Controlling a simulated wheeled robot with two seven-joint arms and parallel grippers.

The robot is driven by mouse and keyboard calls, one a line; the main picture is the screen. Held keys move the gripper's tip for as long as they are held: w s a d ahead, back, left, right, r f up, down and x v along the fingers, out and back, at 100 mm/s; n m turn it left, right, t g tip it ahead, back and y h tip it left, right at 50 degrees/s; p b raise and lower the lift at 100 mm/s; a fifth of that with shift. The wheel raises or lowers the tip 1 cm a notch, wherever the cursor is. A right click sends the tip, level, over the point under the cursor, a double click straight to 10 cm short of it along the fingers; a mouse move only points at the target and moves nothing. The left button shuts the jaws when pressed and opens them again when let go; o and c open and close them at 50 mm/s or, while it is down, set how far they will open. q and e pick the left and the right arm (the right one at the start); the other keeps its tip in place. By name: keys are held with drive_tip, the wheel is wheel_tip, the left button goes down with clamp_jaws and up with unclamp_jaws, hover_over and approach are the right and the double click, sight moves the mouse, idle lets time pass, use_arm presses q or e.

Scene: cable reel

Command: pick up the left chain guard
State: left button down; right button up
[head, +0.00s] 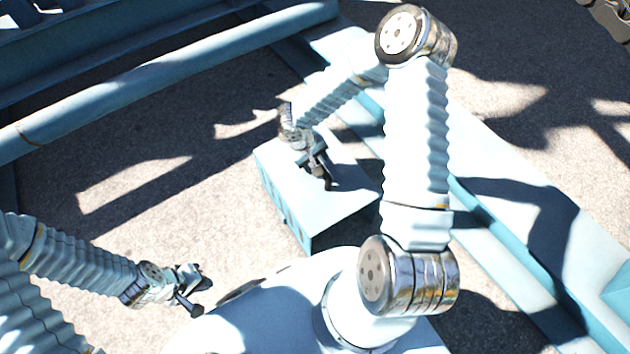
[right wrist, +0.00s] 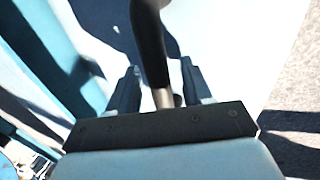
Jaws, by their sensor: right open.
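I cannot make out for certain a left chain guard in either view. My right gripper (head: 318,168) is over the top of a pale blue box-like block (head: 335,205). In the right wrist view its two fingers (right wrist: 161,88) stand apart. A dark curved bar (right wrist: 150,45) with a paler lower end runs down between them; I cannot tell whether they touch it or whether it is the guard. My left gripper (head: 197,294) is at the lower left in the head view, with its dark fingers apart and nothing visible between them.
A long blue tube (head: 150,75) crosses the upper left. Blue beams (head: 500,150) run down the right side. Grey speckled ground (head: 190,200) lies open between the tube and the block, striped with hard shadows. Part of a metal thing (head: 612,15) shows at the top right corner.

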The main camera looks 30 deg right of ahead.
clamp_jaws()
drive_tip(key=shift+r, duration=0.1)
idle(1.2)
